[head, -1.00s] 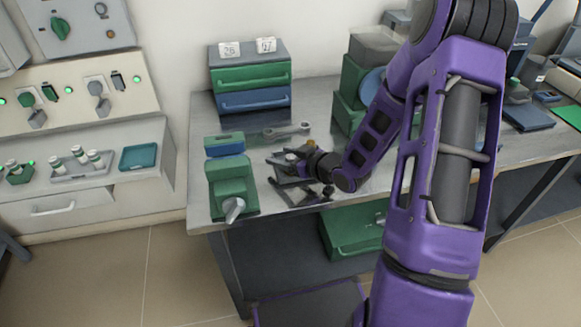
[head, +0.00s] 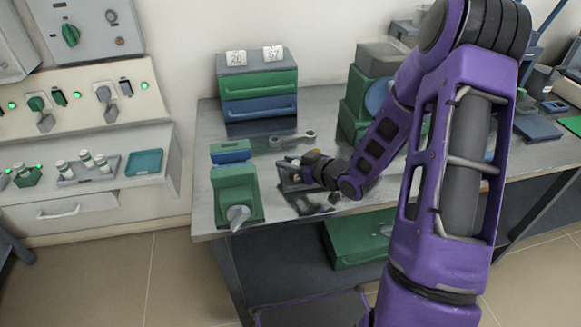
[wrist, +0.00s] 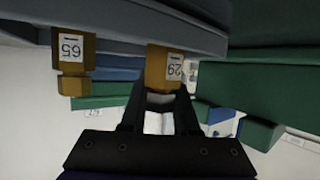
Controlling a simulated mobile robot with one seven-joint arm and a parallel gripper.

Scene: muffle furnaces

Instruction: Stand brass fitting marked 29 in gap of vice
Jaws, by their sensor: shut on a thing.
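The brass fitting marked 29 (wrist: 158,75) is between the fingertips of my gripper (wrist: 160,98) in the wrist view, where the scene appears upside down. My gripper is shut on it. In the head view, my gripper (head: 300,168) is low over the bench, and the fitting is too small to make out clearly. What looks like the vice, a green body with a grey handle (head: 236,192), stands left of my gripper. A blue block (head: 230,152) lies just behind it. The gap is hard to make out.
Another brass fitting marked 65 (wrist: 74,58) is beside the held one in the wrist view. A wrench (head: 292,139) lies behind my gripper. A drawer cabinet (head: 258,86) with number cards stands at the back. Green equipment (head: 357,103) stands right of it.

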